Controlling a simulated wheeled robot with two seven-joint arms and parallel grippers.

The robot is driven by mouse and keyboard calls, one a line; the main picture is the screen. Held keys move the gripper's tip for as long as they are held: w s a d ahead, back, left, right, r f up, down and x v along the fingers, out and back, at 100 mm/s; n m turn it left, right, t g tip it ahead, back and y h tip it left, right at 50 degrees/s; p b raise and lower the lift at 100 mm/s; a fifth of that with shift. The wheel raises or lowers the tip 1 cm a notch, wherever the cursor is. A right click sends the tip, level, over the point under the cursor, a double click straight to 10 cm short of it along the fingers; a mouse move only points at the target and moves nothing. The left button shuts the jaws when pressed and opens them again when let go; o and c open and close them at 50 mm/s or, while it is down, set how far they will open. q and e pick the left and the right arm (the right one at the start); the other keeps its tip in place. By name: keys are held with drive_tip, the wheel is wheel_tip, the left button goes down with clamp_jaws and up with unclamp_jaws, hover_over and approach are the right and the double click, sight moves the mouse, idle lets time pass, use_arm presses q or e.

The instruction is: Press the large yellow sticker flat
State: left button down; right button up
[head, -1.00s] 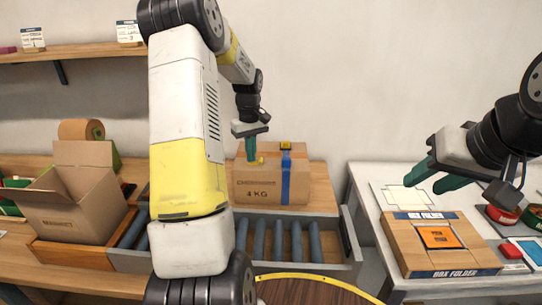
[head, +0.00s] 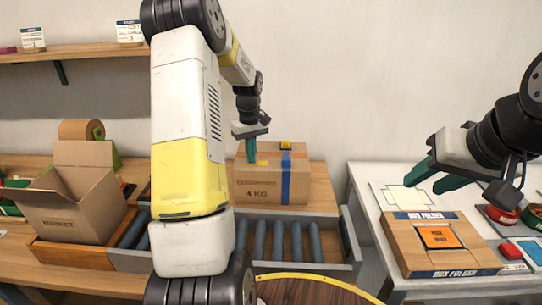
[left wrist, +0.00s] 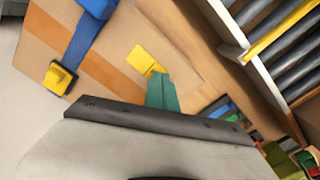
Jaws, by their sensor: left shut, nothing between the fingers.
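The large yellow sticker (left wrist: 142,57) lies on the top of the closed cardboard box (head: 271,186), near the top's left end; a sliver of it (head: 262,163) shows in the head view. My left gripper (head: 251,161) is shut and empty, pointing down at the sticker. In the left wrist view its green fingertips (left wrist: 160,82) overlap one edge of the sticker; I cannot tell whether they touch it. That edge is hidden. My right gripper (head: 434,181) is open and empty above the white table.
A blue strap (head: 286,179) with a yellow-and-dark tag (head: 286,146) crosses the box. A roller conveyor (head: 279,242) lies in front. An open carton (head: 75,205) stands left. The box folder (head: 441,244) is on the white table (head: 360,182) at right.

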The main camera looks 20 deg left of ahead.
use_arm(q)
drive_tip(key=shift+s+f, duration=0.1)
idle(0.4)
drive_tip(key=shift+r, duration=3.55)
